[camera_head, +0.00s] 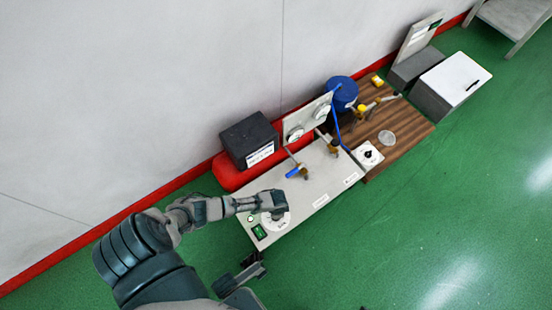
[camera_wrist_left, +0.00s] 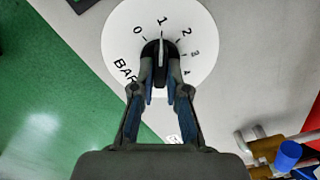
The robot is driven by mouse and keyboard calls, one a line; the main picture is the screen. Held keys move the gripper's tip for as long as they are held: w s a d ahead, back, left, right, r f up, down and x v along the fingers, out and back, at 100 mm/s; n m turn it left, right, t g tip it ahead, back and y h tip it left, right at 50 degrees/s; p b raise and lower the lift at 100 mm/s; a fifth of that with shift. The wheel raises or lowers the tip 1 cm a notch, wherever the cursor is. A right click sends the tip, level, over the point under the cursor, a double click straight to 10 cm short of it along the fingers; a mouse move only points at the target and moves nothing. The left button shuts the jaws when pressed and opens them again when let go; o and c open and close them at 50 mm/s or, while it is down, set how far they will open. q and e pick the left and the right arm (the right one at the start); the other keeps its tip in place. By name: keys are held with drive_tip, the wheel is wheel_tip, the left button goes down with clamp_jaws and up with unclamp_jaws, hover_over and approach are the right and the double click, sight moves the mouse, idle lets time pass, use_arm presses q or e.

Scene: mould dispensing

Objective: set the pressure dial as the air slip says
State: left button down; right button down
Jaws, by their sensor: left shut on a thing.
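The pressure dial (camera_wrist_left: 122,34) is a white round face marked BAR, with numbers 0 to 4 and a dark knob (camera_wrist_left: 159,52). The knob's white line points at about the 1. My left gripper (camera_wrist_left: 160,88) is shut on the knob, a finger on each side. In the head view the dial (camera_head: 279,224) is at the bench's near-left end, partly covered by my left gripper (camera_head: 268,205). Dark parts (camera_head: 252,268) below the bench end look like my right gripper; its jaws are unclear. I cannot make out a readable air slip.
The pale bench (camera_head: 310,203) carries a small green display (camera_head: 259,232), brass valves and a gauge panel (camera_head: 307,117). A black box (camera_head: 249,139) stands behind. A wooden board (camera_head: 405,122) with a blue pot (camera_head: 341,92) is farther right. Green floor in front is clear.

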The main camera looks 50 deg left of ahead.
use_arm(q)
drive_tip(key=shift+s+f, duration=0.1)
idle(0.4)
drive_tip(key=c, duration=1.2)
unclamp_jaws()
drive_tip(key=shift+r, duration=0.3)
wheel_tip(320, 180, up, 11)
drive_tip(key=shift+r, duration=0.1)
